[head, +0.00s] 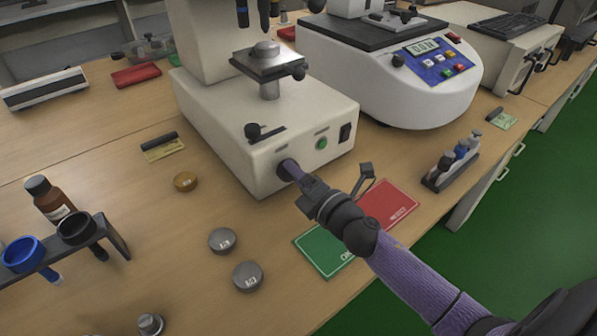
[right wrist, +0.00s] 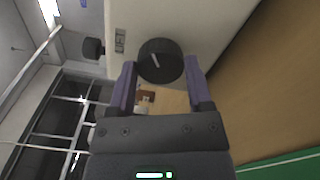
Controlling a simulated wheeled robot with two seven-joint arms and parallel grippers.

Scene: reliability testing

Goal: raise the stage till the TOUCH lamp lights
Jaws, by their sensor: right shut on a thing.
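The stage (head: 266,64) is a dark square plate on a silver post, with a round metal block (head: 265,48) on it. It stands on the cream tester (head: 290,112), below the dark tips of the tester's head. My right gripper (head: 289,170) is at the tester's front face, shut on a round black knob. The knob (right wrist: 160,60) shows a white mark in the right wrist view, between my purple fingers. A green round light or button (head: 322,143) is on the front; I cannot read its label or tell whether it is lit. My left gripper is not in view.
A green-and-red mat (head: 335,241) lies under my right arm. Metal discs (head: 222,240) and a brass disc (head: 185,181) lie to the left. A bottle rack (head: 452,168) stands to the right.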

